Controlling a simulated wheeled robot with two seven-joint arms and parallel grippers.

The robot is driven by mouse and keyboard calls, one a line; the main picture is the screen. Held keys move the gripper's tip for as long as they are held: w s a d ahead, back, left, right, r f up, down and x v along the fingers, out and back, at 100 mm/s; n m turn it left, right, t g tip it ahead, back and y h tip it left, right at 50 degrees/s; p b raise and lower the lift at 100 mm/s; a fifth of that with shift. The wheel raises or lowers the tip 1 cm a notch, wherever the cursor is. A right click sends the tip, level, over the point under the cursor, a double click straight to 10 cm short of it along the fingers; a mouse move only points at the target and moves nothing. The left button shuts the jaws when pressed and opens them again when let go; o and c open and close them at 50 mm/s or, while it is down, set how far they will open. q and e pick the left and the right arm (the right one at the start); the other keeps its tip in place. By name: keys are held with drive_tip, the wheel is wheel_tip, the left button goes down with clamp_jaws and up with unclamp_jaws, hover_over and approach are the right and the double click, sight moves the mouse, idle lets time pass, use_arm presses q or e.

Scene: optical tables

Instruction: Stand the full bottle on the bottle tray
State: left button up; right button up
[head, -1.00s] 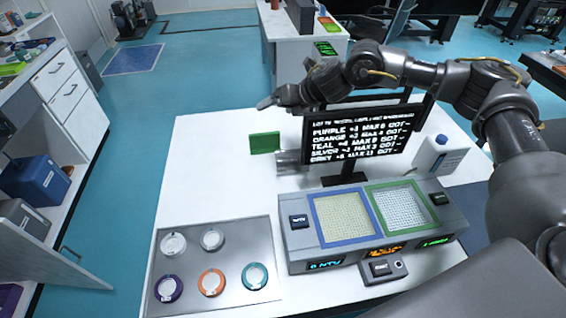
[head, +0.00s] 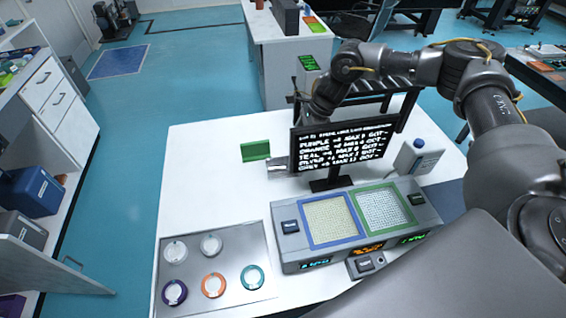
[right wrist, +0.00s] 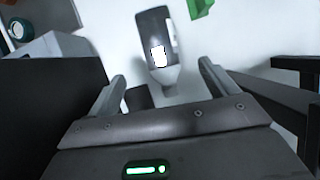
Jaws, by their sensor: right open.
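In the head view a silver cylinder (head: 278,165) beside the monitor looks like the same thing, partly hidden. My right gripper (right wrist: 163,76) is open, with the bottle's narrow end ahead of and between its fingers, and nothing clamped. In the head view its fingers are hidden behind the monitor. I cannot tell which surface is the bottle tray. My left gripper is out of view.
The monitor (head: 340,147) stands close in front of my right gripper. A green block (head: 255,150) is beside the cylinder. A grey device (head: 292,247) with blue and green framed pads and a metal tray (head: 200,274) of several ringed discs occupy the front. The table's left-back is clear.

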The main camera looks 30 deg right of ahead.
sight(287, 162)
drive_tip(key=shift+s+d, duration=0.1)
drive_tip(key=shift+s, duration=0.1)
drive_tip(key=p+x, duration=0.1)
drive_tip(key=x, duration=0.4)
drive_tip(key=shift+p, duration=0.35)
drive_tip(key=shift+f, duration=0.35)
drive_tip(key=p+x, duration=0.3)
drive_tip(key=x, duration=0.1)
drive_tip(key=shift+w+a+f, duration=0.15)
drive_tip(key=shift+w+a, duration=0.05)
drive_tip(key=shift+a+f, duration=0.1)
drive_tip(key=shift+f, duration=0.3)
drive_tip(key=shift+c, duration=0.3)
drive_tip(key=shift+w+r, duration=0.1)
drive_tip(key=c, duration=1.3)
